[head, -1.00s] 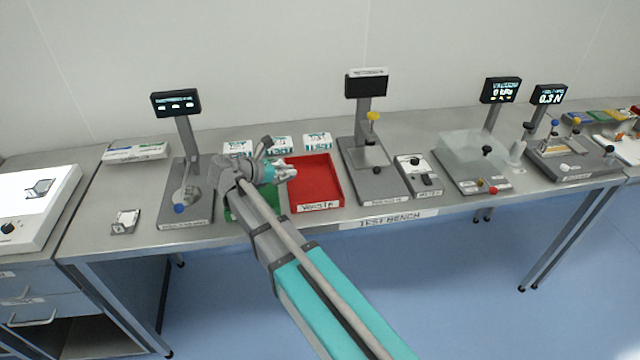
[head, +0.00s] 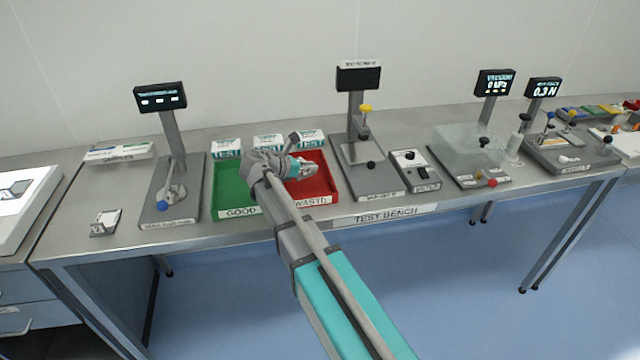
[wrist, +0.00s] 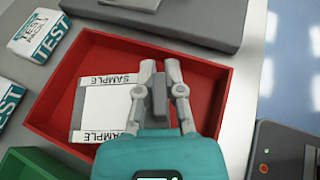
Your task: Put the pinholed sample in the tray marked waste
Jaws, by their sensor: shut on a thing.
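The red tray (head: 328,184) has a front label that reads as WASTE, partly covered by my arm. My gripper (head: 308,170) is over this tray. In the wrist view, my gripper (wrist: 160,92) is shut on a grey block that looks like the grip of the white sample (wrist: 100,106). The sample has SAMPLE printed along two edges and lies within the tray's outline (wrist: 60,82). Its height above the tray floor cannot be told. No pinholes can be made out. In the head view the sample is not clearly visible.
The green tray (head: 228,176) marked GOOD stands left of the red one. Several TEST packs (head: 268,142) lie behind the trays. A device with a screen (head: 160,96) stands to the left, another (head: 358,78) to the right. A small card-like piece (head: 105,222) lies at the bench's left.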

